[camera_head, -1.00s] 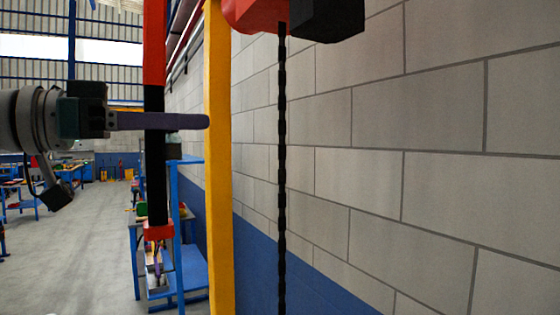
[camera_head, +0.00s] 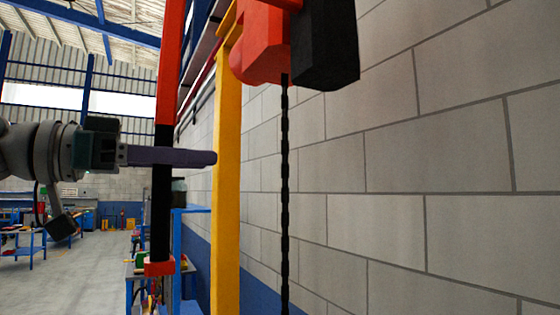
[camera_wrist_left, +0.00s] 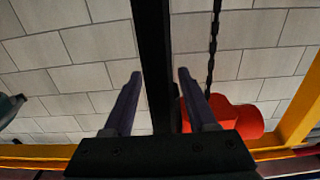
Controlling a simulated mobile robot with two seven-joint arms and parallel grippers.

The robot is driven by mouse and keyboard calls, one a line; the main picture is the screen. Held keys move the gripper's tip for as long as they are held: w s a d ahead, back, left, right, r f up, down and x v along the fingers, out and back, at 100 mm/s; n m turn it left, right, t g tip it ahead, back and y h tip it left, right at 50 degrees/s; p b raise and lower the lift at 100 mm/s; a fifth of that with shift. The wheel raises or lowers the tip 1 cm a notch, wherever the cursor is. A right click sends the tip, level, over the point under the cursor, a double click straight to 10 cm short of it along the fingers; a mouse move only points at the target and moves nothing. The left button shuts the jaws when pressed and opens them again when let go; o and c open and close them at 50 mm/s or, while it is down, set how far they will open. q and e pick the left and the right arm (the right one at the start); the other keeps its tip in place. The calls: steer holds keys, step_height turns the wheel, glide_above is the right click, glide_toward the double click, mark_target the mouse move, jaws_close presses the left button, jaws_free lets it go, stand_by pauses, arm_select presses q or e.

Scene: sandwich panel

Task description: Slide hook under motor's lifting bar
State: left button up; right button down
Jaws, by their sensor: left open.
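My left gripper (camera_head: 212,157) is open, coming in from the left in the head view. Its two dark fingers stand on either side of an upright black bar, as the left wrist view (camera_wrist_left: 158,74) shows; I cannot tell whether they touch it. The bar (camera_head: 162,205) is red higher up and has a red block (camera_head: 159,267) near its lower end. A black chain (camera_head: 285,200) hangs from a red and black hoist (camera_head: 262,45), to the right of my gripper. The hook and the motor with its lifting bar cannot be made out. My right gripper is not in view.
A yellow post (camera_head: 227,200) stands between the black bar and the chain. A grey block wall (camera_head: 430,150) runs along the right, with a blue band low down. A blue bench frame (camera_head: 177,255) stands behind the bar. Open floor (camera_head: 90,275) lies at the left.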

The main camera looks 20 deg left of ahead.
arm_select(q)
steer(key=b+v, duration=0.8)
steer(key=v, duration=0.2)
steer(key=shift+a, duration=0.1)
stand_by(0.4)
